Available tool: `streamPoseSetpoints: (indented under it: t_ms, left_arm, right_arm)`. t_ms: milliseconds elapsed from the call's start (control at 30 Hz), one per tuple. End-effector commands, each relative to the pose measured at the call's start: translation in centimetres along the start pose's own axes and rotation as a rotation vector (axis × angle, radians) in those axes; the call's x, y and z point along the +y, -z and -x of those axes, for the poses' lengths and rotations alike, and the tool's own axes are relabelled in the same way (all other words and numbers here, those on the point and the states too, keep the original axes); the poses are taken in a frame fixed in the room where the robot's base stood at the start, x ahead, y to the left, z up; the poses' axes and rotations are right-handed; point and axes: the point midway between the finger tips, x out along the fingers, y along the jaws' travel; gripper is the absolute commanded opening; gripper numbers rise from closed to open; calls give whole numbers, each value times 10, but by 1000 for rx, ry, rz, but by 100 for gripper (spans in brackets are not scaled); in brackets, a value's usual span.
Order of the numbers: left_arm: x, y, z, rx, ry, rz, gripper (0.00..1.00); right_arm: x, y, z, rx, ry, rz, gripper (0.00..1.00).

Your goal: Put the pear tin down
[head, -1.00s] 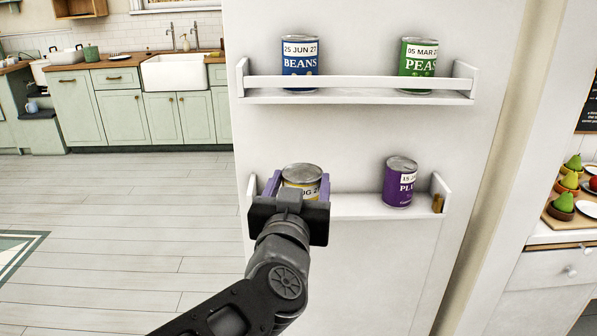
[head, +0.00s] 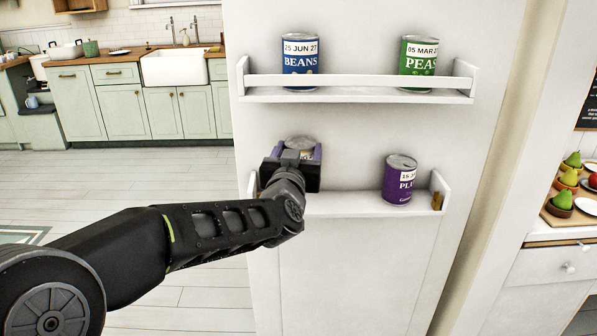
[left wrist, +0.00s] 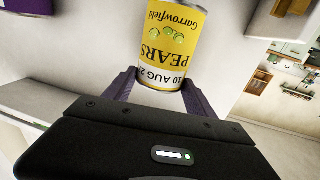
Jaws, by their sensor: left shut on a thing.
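The pear tin, with a yellow label, shows upside down in the left wrist view (left wrist: 170,48). Its grey lid (head: 300,142) shows in the head view behind my left gripper. My left gripper (head: 297,155) is shut on the tin, its purple fingers on both sides of it. It is at the left part of the lower shelf (head: 345,205). The tin's base is hidden, so I cannot tell whether it touches the shelf. My right gripper is not in view.
A purple plum tin (head: 399,180) stands toward the right end of the lower shelf, by a small brown piece (head: 437,201). The shelf between the grippers' tin and the plums is clear. A blue beans tin (head: 300,62) and a green peas tin (head: 418,63) stand on the railed upper shelf (head: 355,96).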

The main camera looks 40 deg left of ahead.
Motion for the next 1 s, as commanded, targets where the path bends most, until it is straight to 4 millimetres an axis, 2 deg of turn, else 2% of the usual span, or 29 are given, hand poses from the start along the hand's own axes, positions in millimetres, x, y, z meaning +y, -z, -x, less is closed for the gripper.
streamPoseSetpoints:
  t_ms: [167,267,500,600,1000]
  left_arm:
    - [0,3,0,5,1,0,0]
    - [0,-2,0,3,1,-1,0]
    - [0,-39,0,1,0,-2,0]
    - [-1,-46,-3,3,1,-1,0]
    - [-1,-50,-4,5,1,1,0]
  right_arm:
    - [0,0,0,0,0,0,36]
    - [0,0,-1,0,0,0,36]
    - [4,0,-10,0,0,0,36]
    - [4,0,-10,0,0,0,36]
    - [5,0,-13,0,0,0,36]
